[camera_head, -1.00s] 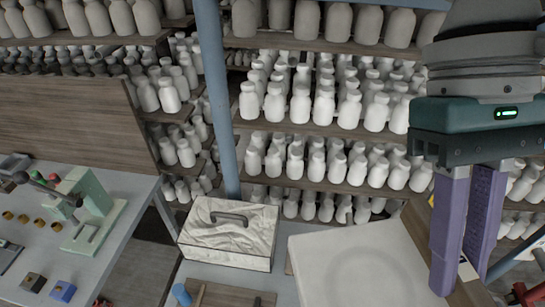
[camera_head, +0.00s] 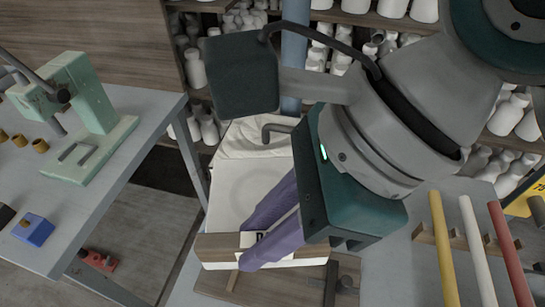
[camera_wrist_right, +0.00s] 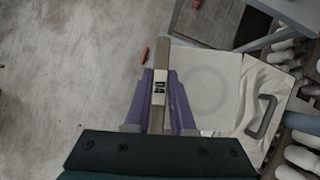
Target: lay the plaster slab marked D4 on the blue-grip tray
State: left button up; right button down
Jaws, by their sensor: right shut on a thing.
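The plaster slab (camera_head: 232,195) is a white square with a shallow round hollow and a wood-coloured edge strip with a white label; in the right wrist view the label reads D4 and the slab's face (camera_wrist_right: 212,85) extends to the right. My right gripper (camera_head: 254,240) has its two purple fingers shut on that edge, on either side of the label; they also show in the wrist view (camera_wrist_right: 160,82). My arm hides part of the slab. I cannot tell whether it touches anything below. I see no blue-grip tray for certain. My left gripper is not in view.
A brown board (camera_head: 285,284) with tools lies in front. A grey table (camera_head: 130,165) with a green press (camera_head: 85,110) is at left. Bottle shelves are behind.

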jog(key=f+m+b, duration=0.1)
jog(key=f+m+t, duration=0.1)
jog(key=f, duration=0.1)
jog(key=w+f+m+b, duration=0.1)
jog(key=shift+a+f+t+b, duration=0.2)
jog(key=shift+f+t+b, duration=0.1)
jog(key=shift+b, duration=0.05)
jog(key=b, duration=0.5)
send_over(265, 302)
notch_tip(265, 302, down, 16)
jog(key=shift+r, duration=0.1)
notch_tip(265, 302, down, 4)
jog(key=shift+r+b, duration=0.1)
jog(key=shift+b, duration=0.7)
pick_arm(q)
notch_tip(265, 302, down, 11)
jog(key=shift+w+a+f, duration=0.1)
pick_arm(e)
jog(key=c, duration=0.8)
grip_release()
jog(key=shift+o, duration=0.2)
